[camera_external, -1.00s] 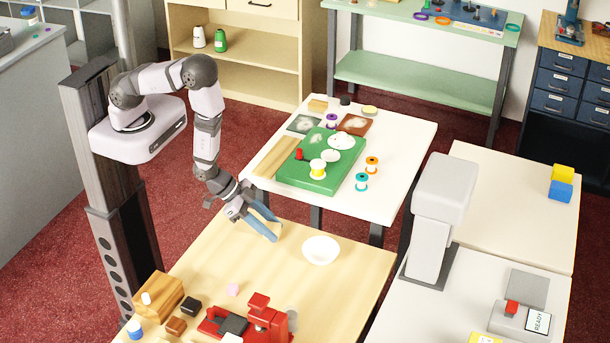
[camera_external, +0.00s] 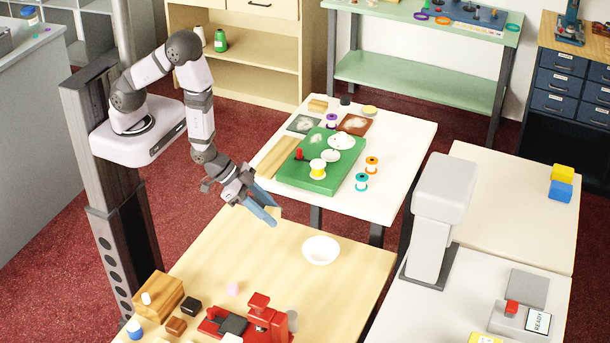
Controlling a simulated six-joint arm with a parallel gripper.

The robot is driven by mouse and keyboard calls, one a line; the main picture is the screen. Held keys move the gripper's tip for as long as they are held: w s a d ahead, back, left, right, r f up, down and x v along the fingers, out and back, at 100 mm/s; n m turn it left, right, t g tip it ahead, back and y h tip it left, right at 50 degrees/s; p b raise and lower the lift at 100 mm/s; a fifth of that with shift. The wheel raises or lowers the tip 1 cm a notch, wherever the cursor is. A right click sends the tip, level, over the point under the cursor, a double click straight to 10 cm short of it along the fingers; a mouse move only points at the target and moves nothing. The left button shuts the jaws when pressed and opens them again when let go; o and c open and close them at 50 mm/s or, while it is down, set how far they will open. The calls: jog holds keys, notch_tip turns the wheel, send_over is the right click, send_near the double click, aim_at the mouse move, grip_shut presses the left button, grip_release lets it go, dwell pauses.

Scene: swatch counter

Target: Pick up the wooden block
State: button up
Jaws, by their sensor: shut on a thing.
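My gripper (camera_external: 268,219) is above the back left part of the near wooden table, its blue fingers pointing down to the right. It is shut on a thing. A pale wood-coloured patch, which I take as the wooden block (camera_external: 276,213), shows beside the fingertips. It nearly matches the tabletop, and the fingers hide part of it, so its full shape is unclear.
A white bowl (camera_external: 321,250) stands right of my gripper on the near table (camera_external: 345,285). A brown wooden holder (camera_external: 160,299) and a red device (camera_external: 262,318) are at its front. The white table (camera_external: 400,140) behind carries a green board (camera_external: 300,178) and spools.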

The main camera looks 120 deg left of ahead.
aim_at(270, 211)
jog(key=shift+r, duration=2.05)
jog(key=shift+w, duration=0.1)
